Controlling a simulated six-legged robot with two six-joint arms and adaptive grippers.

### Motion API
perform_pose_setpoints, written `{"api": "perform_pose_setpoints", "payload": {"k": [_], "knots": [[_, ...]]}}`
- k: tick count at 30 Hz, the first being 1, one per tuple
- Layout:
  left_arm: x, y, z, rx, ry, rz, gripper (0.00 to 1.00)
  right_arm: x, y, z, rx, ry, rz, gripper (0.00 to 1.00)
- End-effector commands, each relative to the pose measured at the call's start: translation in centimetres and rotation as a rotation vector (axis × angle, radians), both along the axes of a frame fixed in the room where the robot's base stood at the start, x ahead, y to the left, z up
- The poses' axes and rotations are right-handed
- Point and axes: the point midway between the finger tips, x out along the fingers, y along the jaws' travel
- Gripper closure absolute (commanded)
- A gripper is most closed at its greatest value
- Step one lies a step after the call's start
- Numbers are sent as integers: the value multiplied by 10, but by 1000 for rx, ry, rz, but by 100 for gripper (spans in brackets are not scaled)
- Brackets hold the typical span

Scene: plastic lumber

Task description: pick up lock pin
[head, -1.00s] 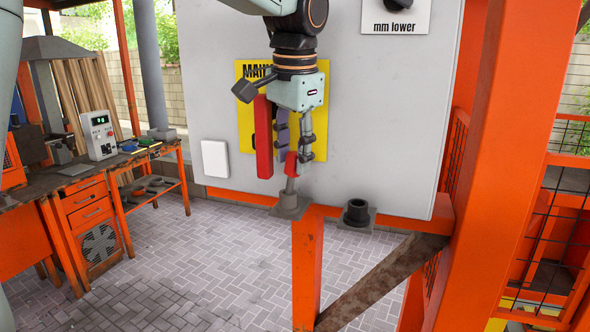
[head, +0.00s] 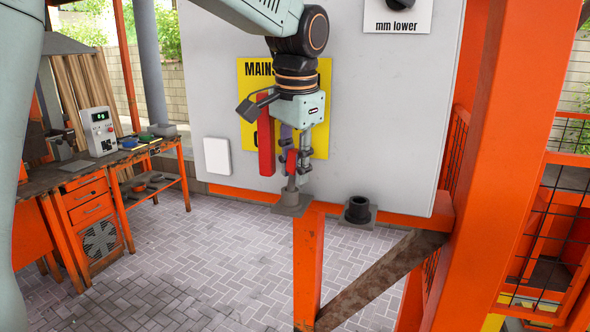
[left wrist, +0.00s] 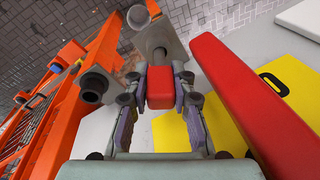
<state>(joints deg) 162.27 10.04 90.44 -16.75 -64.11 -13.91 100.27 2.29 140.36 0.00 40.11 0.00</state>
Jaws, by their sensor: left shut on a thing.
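The lock pin has a red head (head: 291,162) and a grey shaft that stands upright in a grey socket plate (head: 291,209) on top of an orange post. My left gripper (head: 293,174) points down and is shut on the red head. In the left wrist view, the red head of the lock pin (left wrist: 160,88) sits between the two fingers of my left gripper (left wrist: 159,78), with the shaft pointing toward the socket plate. My fingers hide part of the pin in the head view. My right gripper is not in view.
A long red handle (head: 266,135) stands close beside my gripper, in front of a yellow sign (head: 320,85) on a grey cabinet (head: 400,130). An empty black socket (head: 358,210) sits to the right. A workbench (head: 90,180) stands at left.

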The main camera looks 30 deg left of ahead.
Motion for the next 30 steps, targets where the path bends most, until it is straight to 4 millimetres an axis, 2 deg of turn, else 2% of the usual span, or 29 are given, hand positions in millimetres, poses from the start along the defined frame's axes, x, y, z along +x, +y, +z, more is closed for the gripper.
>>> {"api": "perform_pose_setpoints", "payload": {"k": [19,23,30], "knots": [[-1,1,5,6,6,-2,100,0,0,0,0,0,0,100],[-1,2,17,7,2,-2,100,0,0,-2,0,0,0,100],[-1,1,56,4,0,-1,100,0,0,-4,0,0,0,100]]}}
